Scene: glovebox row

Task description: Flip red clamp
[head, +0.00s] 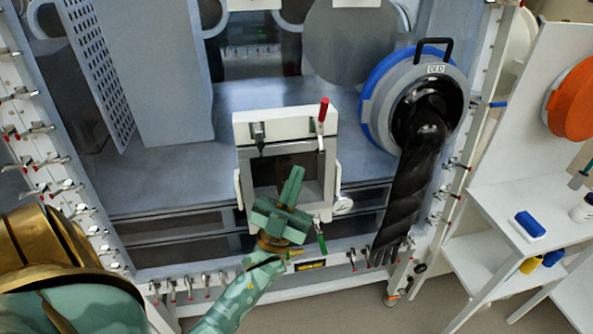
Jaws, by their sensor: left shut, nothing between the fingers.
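The red clamp (322,112) has a red-tipped handle that stands upright at the upper right corner of a white square frame (243,130) on the glovebox front. My left gripper (296,175) is green and shut, with nothing between its fingers. It is in front of the frame's opening, below and left of the red clamp and apart from it in the picture. It hides part of the opening and the frame's lower edge. My right gripper is not in view.
A dark-handled clamp (258,138) is at the frame's upper left, and a green-handled clamp (321,237) hangs at its lower right. A black glove (408,190) hangs from the blue-ringed port on the right. A white shelf (500,215) stands farther right.

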